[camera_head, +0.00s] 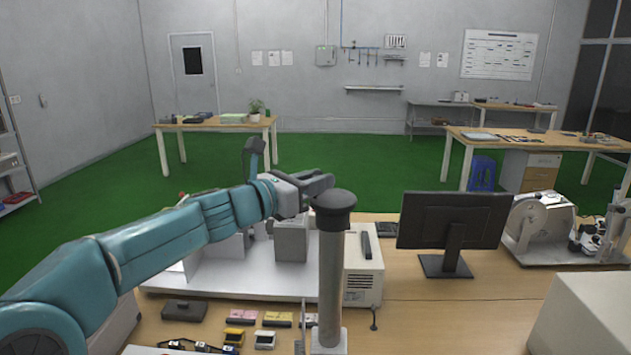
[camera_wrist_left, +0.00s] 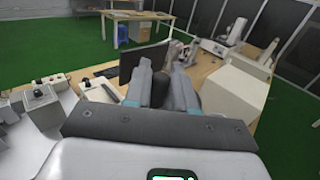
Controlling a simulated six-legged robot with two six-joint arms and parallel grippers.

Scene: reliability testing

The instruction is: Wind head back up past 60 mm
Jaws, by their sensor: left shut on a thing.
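A grey upright column (camera_head: 331,285) with a wide black cap (camera_head: 334,204) stands on the bench in the head view. My left gripper (camera_head: 318,184) is at the height of the cap, and its fingers appear just behind and left of it. In the left wrist view my left gripper (camera_wrist_left: 163,82) is shut on a dark rounded piece (camera_wrist_left: 160,92) between its fingers. Whether this piece is the cap or a separate handle cannot be told, since the cap covers part of the fingers. No travel scale or reading can be made out. My right gripper is not in view.
A black monitor (camera_head: 452,222) stands right of the column. A white machine with a grey block (camera_head: 291,242) lies behind my left arm. Small coloured boxes (camera_head: 265,338) lie at the front. A pale box (camera_head: 590,315) fills the right front.

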